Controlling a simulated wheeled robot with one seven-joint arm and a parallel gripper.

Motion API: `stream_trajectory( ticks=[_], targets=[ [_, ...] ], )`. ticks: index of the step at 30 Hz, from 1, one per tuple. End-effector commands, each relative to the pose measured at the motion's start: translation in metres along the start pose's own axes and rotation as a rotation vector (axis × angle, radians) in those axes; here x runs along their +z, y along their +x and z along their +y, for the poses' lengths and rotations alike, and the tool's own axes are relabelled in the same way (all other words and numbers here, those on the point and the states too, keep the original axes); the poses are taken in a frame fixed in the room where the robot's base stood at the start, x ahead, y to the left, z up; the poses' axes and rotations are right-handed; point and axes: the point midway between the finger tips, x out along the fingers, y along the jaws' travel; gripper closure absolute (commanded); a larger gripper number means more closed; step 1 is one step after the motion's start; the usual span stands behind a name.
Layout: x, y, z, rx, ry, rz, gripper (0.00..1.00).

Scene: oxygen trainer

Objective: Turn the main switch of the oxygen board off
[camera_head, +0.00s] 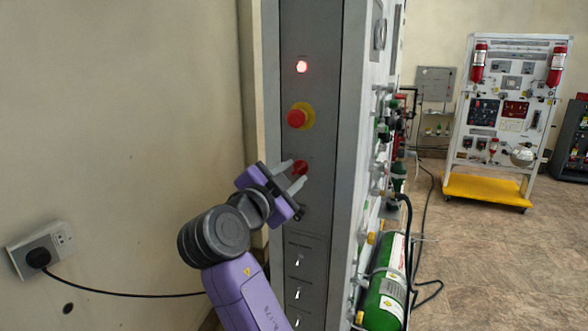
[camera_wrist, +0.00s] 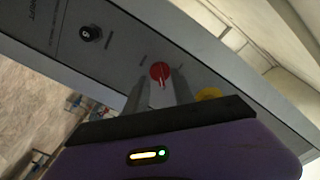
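The main switch is a red rotary knob (camera_head: 300,168) on the grey side panel of the oxygen board (camera_head: 310,215). It also shows in the wrist view (camera_wrist: 160,72), with a pale pointer line on it. My gripper (camera_head: 293,174) is at the knob. Its two fingers are apart, one on each side of the knob, in the wrist view (camera_wrist: 157,88). I cannot tell whether the fingers touch the knob. Above it on the panel are a red emergency button (camera_head: 297,118) with a yellow collar and a lit red lamp (camera_head: 302,67).
Several small toggle switches (camera_head: 297,262) sit lower on the panel. A black key switch (camera_wrist: 90,33) shows in the wrist view. A wall socket (camera_head: 40,250) with a black cable is at left.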

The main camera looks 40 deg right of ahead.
Motion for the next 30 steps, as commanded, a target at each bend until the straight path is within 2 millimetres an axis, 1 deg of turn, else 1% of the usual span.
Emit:
stream_trajectory(
  ticks=[1, 5, 14, 18, 19, 30],
  targets=[
    [-0.001, 0.006, -0.001, 0.001, -0.001, 0.001, 0.69],
    [0.0, 0.014, 0.0, 0.0, 0.0, -0.001, 0.69],
    [0.001, 0.016, 0.0, -0.001, 0.0, -0.001, 0.69],
    [0.001, 0.016, 0.0, -0.001, 0.0, -0.001, 0.97],
    [0.001, 0.016, 0.0, -0.001, 0.0, -0.001, 1.0],
    [0.001, 0.016, 0.0, -0.001, -0.017, -0.001, 1.0]
  ],
)
